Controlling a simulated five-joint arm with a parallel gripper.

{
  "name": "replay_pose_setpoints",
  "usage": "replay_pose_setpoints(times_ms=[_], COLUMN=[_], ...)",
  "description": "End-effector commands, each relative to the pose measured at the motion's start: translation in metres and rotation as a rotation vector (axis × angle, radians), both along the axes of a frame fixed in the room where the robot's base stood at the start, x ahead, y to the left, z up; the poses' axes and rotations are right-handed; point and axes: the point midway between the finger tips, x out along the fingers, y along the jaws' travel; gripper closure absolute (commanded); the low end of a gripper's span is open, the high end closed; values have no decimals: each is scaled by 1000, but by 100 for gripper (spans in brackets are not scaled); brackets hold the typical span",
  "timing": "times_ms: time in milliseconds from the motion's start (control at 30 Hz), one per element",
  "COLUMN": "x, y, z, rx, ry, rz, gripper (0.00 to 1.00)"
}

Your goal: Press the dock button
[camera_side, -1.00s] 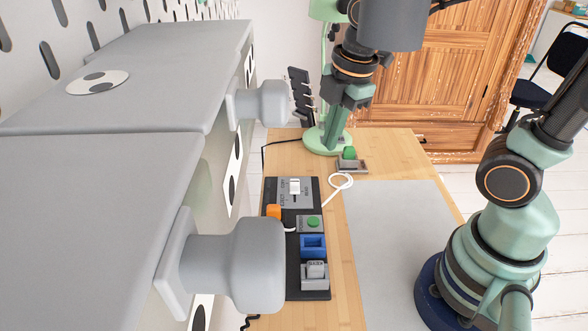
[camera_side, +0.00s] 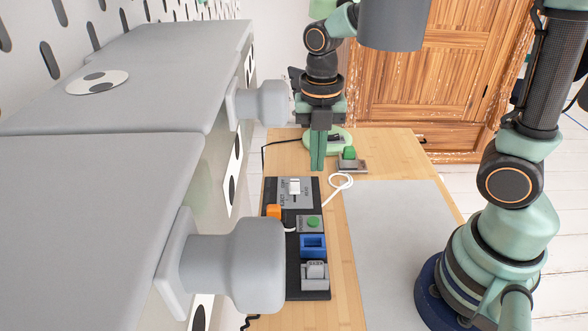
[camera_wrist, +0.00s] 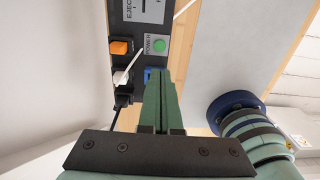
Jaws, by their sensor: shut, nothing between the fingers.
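The dock is a long black strip (camera_side: 308,208) on the wooden desk. It carries a round green button (camera_side: 313,223) on a grey plate; in the wrist view this green button (camera_wrist: 159,45) has the label POWER beside it. An orange block (camera_side: 274,212) sits at the dock's left edge, and a grey EJECT panel with a white slider (camera_side: 295,187) is at its far end. My gripper (camera_side: 317,169) is shut and empty, pointing down near the dock's far end. In the wrist view, my gripper's tips (camera_wrist: 160,72) appear just below the green button, apart from it.
A blue socket (camera_side: 313,246) and a grey part (camera_side: 315,275) sit on the nearer dock. Grey cabinets with large knobs (camera_side: 257,265) crowd the left and hide some desk. A small box with a green top (camera_side: 350,155) and a lamp base (camera_side: 341,140) stand behind. A grey mat (camera_side: 400,240) is clear.

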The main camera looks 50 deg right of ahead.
Motion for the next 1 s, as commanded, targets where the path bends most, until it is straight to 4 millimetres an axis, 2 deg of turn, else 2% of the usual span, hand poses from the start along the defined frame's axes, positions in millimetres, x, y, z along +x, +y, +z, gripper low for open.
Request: replay_pose_setpoints(times_ms=[233,700,1000], x=[-1,-2,-1], y=[0,0,0], z=[-15,-101,-134], rx=[-1,-1,0], ry=[4,7,3], rz=[-2,-3,-3], gripper=[100,100,100])
